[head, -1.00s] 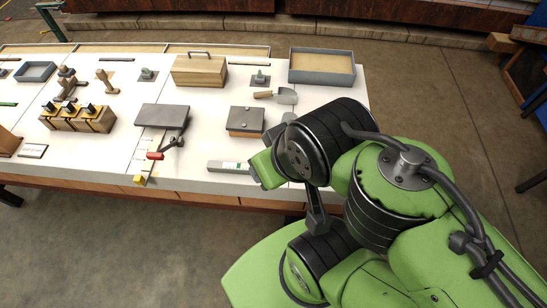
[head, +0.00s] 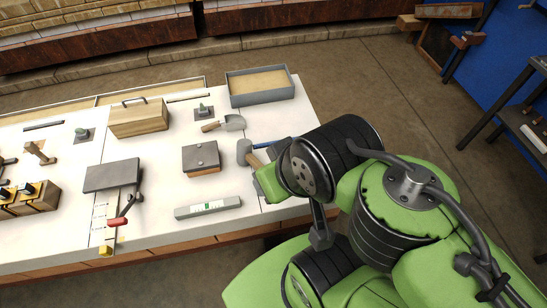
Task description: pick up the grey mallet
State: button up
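The grey mallet (head: 244,152) lies on the white tabletop in the head view, to the left of my arm. Its grey head and a short piece of wooden handle show; the rest of the handle is hidden behind my green and black arm. My gripper is not visible, as the arm's own links cover that area.
A trowel (head: 225,124) lies behind the mallet and a grey spirit level (head: 208,207) in front. A dark-topped wooden block (head: 201,158) is to its left. A grey-rimmed tray (head: 259,101) stands at the table's back right corner.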

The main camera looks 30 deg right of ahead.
aim_at(244, 156)
jog(key=z, duration=0.3)
jog(key=l+u, duration=0.2)
jog(key=u, duration=0.15)
jog(key=k+l+u, duration=0.1)
jog(key=u, duration=0.25)
jog(key=l+u, duration=0.25)
jog(key=u, duration=0.25)
jog(key=l+u, duration=0.25)
jog(key=u, duration=0.25)
jog(key=k+l+u, duration=0.1)
jog(key=u, duration=0.4)
jog(key=k+l, duration=0.05)
jog(key=l, duration=0.05)
